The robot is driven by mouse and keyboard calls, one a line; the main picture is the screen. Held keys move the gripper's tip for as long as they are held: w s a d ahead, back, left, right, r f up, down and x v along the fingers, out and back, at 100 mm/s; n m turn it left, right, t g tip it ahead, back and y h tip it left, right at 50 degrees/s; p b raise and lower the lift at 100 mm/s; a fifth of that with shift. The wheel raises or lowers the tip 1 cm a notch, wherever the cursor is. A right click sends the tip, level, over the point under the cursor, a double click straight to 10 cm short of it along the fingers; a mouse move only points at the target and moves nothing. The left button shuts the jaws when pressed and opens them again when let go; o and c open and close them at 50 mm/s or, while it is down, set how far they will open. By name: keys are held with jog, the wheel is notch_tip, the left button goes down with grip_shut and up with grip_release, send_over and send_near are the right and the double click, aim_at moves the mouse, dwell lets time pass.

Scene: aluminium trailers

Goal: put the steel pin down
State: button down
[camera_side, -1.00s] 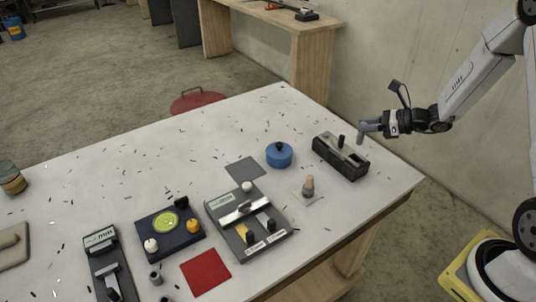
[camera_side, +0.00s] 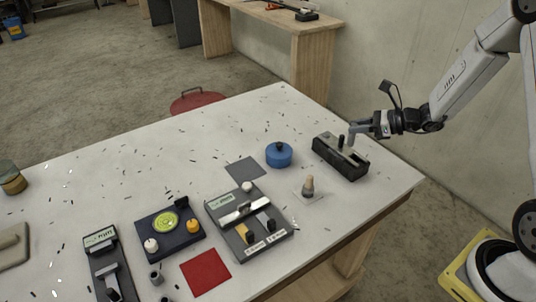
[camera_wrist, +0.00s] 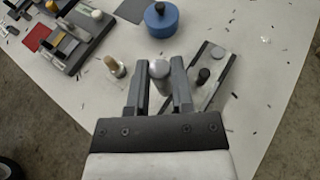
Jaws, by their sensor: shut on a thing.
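My gripper (camera_side: 353,129) is over the right end of the table, above the back right side of a dark grey fixture (camera_side: 350,168). It also shows in the wrist view (camera_wrist: 160,75). It is shut on the steel pin (camera_wrist: 159,70), whose rounded grey top shows between the two fingers. In the side view the pin (camera_side: 351,139) hangs down from the fingers, close to the fixture. I cannot tell whether its lower end touches the fixture. The fixture has an upright black knob (camera_wrist: 203,75) and a grey round spot on its top.
A blue round pot with a black knob (camera_side: 279,155) stands left of the fixture. A peg with a wooden top (camera_side: 308,186) stands in front. Several grey and dark fixtures and a red square (camera_side: 206,271) lie further left. Small dark shavings litter the white table (camera_side: 130,165).

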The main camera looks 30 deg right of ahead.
jog(key=s+a+r+n+g+y, duration=0.1)
jog(key=s+a+n+g+y, duration=0.15)
jog(key=a, duration=1.25)
jog(key=s+a+r+n+g+y, duration=0.1)
jog(key=s+a+n+g+y, duration=0.2)
jog(key=a, duration=1.1)
jog(key=s+a+n+g, duration=0.2)
jog(key=s+a+n, duration=0.1)
jog(key=s+a, duration=0.6)
jog(key=shift+s+a+g, duration=0.3)
jog(key=shift+s+g, duration=0.05)
jog(key=shift+s, duration=0.25)
jog(key=w+a+f, duration=0.8)
jog(key=w+f, duration=0.1)
jog(key=w, duration=0.1)
jog(key=shift+w, duration=0.4)
jog(key=shift+f, duration=0.2)
